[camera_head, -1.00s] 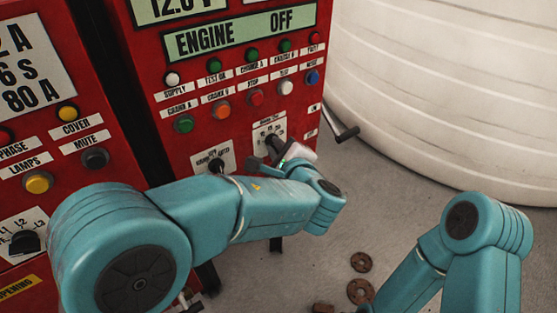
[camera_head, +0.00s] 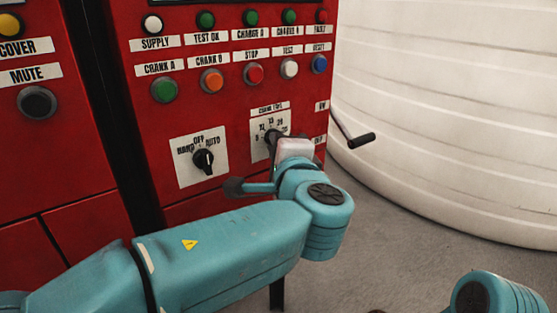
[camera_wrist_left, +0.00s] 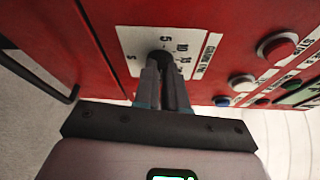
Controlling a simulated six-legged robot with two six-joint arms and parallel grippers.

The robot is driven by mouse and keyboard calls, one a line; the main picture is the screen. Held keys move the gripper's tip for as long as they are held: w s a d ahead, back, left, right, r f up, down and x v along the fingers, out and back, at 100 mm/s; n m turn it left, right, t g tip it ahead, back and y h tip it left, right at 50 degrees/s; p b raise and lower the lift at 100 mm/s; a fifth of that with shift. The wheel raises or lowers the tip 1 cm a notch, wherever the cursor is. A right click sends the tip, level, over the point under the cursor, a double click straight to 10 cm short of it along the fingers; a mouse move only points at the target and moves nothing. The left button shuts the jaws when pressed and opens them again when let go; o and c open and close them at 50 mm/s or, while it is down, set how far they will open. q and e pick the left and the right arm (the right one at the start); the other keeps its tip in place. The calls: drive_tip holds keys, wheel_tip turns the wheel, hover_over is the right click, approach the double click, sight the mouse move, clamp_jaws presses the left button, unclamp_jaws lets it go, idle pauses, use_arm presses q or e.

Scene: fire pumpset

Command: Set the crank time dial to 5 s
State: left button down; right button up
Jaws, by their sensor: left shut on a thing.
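The crank time dial (camera_head: 271,135) is a dark knob on a white scale plate (camera_head: 257,127), at the lower right of the red panel. In the left wrist view the scale plate (camera_wrist_left: 130,40) appears turned sideways, and the knob (camera_wrist_left: 160,58) sits between the fingertips. My left gripper (camera_head: 276,141) is at the dial, its fingers (camera_wrist_left: 166,75) shut on the knob. The fingers hide most of the knob, so I cannot tell its setting. My right gripper is out of view.
The HAND/OFF/AUTO switch (camera_head: 203,161) is left of the dial. Rows of buttons, including a red stop button (camera_head: 254,74), lie above it. A crank handle (camera_head: 361,141) sticks out at the panel's right edge, before a white tank (camera_head: 450,110).

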use_arm(q)
drive_tip(key=shift+r, duration=0.2)
drive_tip(key=c, duration=1.4)
unclamp_jaws()
drive_tip(key=shift+w, duration=0.1)
drive_tip(key=shift+o, duration=1)
drive_tip(key=shift+f, duration=0.2)
